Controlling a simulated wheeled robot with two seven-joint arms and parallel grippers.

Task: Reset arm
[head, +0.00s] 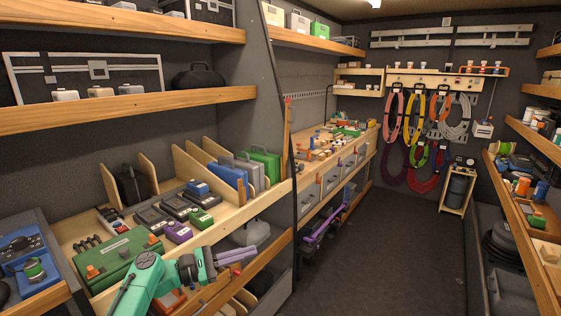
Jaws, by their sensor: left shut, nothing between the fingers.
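My left gripper (250,254) is shut and empty. It is in front of the left workbench (75,232), with my green arm coming in from the bottom. It points to the right, past the front edge of the bench as seen here. On the far wall, coiled cords hang from a hook rail (432,79): a pink cord (393,118), a yellow cord (413,118), and orange and grey ones to their right. More coils in green and red hang below. My right gripper is not in view.
Near the gripper, a green case (118,258) and several small dark, purple and green boxes lie on the bench. A lower shelf runs under it. Shelves line both sides. A purple object (325,222) stands by the bench farther back. The aisle floor (395,250) is clear.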

